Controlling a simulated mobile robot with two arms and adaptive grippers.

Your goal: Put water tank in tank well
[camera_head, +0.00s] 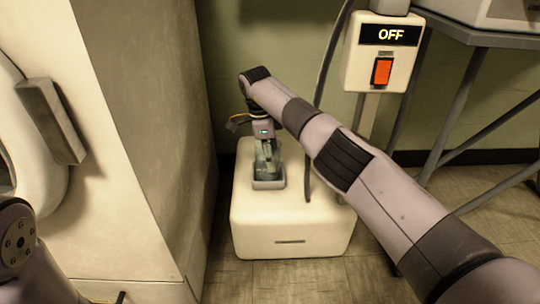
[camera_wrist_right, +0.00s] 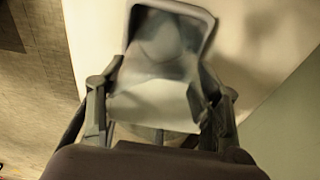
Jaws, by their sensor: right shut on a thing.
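My right gripper (camera_head: 267,150) points down over the white box and is shut on the water tank (camera_head: 264,166), a small translucent greenish container. The tank is at the tank well (camera_head: 268,185), a grey-rimmed recess in the top of the box. Its lower end appears to be within the rim, but I cannot tell how deep it sits. In the right wrist view the gripper fingers (camera_wrist_right: 160,112) flank the pale, blurred tank (camera_wrist_right: 150,98), with the grey rim of the well (camera_wrist_right: 207,27) beyond it. My left gripper is not in view; only part of my left arm shows at lower left.
The white box (camera_head: 290,240) stands on the tiled floor against the green wall. A tall pale cabinet (camera_head: 140,120) is close on its left. A switch box reading OFF (camera_head: 381,50) with an orange rocker is at upper right, beside a metal-legged table (camera_head: 470,35). A dark cable (camera_head: 318,90) hangs behind my arm.

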